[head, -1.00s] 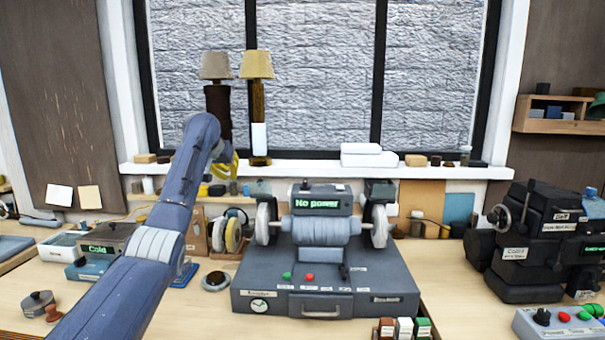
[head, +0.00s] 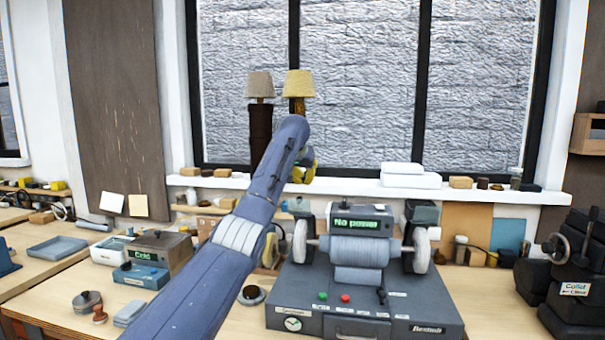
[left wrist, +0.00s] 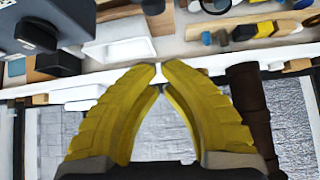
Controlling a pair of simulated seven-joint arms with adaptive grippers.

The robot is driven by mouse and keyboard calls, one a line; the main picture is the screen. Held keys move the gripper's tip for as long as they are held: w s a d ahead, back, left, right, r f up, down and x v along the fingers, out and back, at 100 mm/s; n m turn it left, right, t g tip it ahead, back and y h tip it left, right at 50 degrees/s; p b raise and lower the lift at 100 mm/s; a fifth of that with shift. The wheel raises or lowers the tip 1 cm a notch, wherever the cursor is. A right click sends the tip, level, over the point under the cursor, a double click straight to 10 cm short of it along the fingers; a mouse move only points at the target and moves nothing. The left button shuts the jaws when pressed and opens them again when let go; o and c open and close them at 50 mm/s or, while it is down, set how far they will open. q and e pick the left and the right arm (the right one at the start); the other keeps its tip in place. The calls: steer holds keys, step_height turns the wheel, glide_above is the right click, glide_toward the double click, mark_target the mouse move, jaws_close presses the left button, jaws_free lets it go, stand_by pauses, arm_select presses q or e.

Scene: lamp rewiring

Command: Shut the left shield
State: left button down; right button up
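The grey bench grinder (head: 365,305) stands on the bench with a "No power" display. Its left shield (head: 302,208) is a small dark piece above the left wheel (head: 300,243); its exact angle is hard to tell. The right shield (head: 422,212) sits over the right wheel (head: 422,250). My left gripper (head: 308,168) is raised behind and above the left shield, near the sill, and apart from it. In the left wrist view its yellow fingers (left wrist: 160,72) nearly meet at the tips with nothing between them. My right gripper is out of view.
Two lamps, one brown (head: 260,130) and one yellow-shaded (head: 299,85), stand on the windowsill (head: 480,188) close behind my left gripper. White blocks (head: 410,180) lie further right. A "Cold" station (head: 160,250) stands left of my arm. A dark machine (head: 575,275) is at right.

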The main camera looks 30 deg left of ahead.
mark_target(299, 207)
arm_select(q)
steer(key=shift+s+d+f, duration=0.1)
steer(key=shift+s+f, duration=0.15)
steer(key=shift+f, duration=0.35)
steer(key=shift+s+d+f, duration=0.1)
steer(key=shift+s+f, duration=0.2)
steer(key=shift+f, duration=0.35)
steer(key=shift+s+f, duration=0.25)
steer(key=shift+f, duration=0.35)
